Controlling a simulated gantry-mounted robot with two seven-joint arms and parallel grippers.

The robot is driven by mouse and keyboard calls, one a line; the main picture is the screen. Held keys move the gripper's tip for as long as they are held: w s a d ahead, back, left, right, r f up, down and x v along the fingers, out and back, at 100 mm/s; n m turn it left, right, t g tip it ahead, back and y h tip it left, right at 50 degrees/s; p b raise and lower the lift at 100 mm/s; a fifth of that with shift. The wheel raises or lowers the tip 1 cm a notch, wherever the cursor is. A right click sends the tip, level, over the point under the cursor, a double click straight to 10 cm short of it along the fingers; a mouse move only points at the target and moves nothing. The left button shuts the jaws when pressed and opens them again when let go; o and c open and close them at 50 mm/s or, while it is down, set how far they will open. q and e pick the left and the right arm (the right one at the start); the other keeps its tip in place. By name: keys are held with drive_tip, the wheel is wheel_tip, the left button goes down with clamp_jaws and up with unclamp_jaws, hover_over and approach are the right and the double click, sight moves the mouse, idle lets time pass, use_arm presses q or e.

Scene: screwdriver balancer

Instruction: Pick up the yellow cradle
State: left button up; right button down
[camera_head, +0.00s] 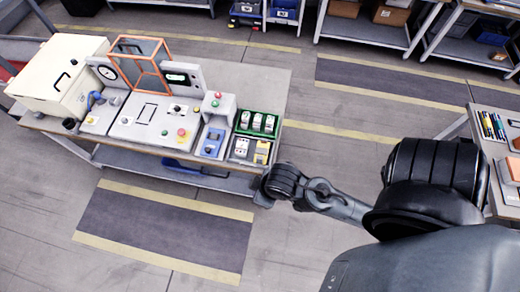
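A small yellow block (262,153), most likely the yellow cradle, sits at the right front corner of the workbench (231,170), beside a dark grey unit (241,149). It is too small to make out its shape. My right arm reaches in from the right, and its end with the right gripper (263,197) is just in front of and below that corner. The gripper appears apart from the yellow block. Its fingers are too small and dark to tell whether they are open. My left gripper is not in view.
A green tray (258,134) with several white items stands behind the yellow block. A blue unit (212,142) and a control panel (152,122) are to its left. An orange-framed guard (139,64) stands at the back. Open floor lies in front.

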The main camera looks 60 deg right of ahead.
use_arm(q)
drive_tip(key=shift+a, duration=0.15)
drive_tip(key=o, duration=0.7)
